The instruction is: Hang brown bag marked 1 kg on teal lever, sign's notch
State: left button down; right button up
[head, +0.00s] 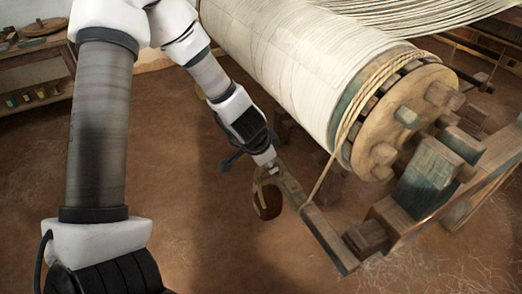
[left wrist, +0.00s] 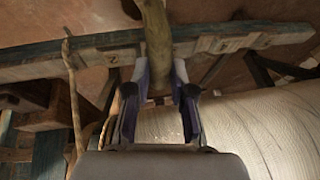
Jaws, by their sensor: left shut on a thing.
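The brown bag (head: 267,202) hangs below my left gripper (head: 265,165) in the head view, beside the far end of the lever. My left gripper is shut on it. In the left wrist view a brownish strap-like piece (left wrist: 157,40) stands between the fingers (left wrist: 160,100) and crosses in front of the lever. The lever (head: 323,236) is a worn wooden bar with teal paint; it also shows in the left wrist view (left wrist: 85,57), with small marked plates along it. I cannot tell whether the bag touches the lever. The 1 kg mark and the sign cannot be made out.
The big cloth roller (head: 300,65) lies close behind the gripper. A rope (head: 334,165) runs from its wooden end wheel (head: 405,125) down to the lever. Wooden frame blocks (head: 428,185) stand at right. A shelf (head: 35,85) is at far left. The floor at front is clear.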

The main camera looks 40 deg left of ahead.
aim_at(283, 160)
pick_arm(q)
jog(key=shift+w+d+b, duration=0.15)
jog(key=shift+w+d, duration=0.15)
jog(key=shift+w, duration=0.4)
jog(key=shift+w+d+b, duration=0.15)
jog(key=shift+w+d, duration=0.15)
jog(key=shift+w, duration=0.35)
jog(key=shift+w+d, duration=0.2)
jog(key=shift+w, duration=0.35)
jog(key=shift+w+d, duration=0.2)
jog(key=shift+w, duration=0.3)
jog(key=shift+f+b, duration=0.9)
jog(key=shift+f, duration=0.25)
jog(key=shift+f, duration=0.25)
jog(key=c, duration=0.9)
grip_release()
jog(key=shift+s+f, duration=0.1)
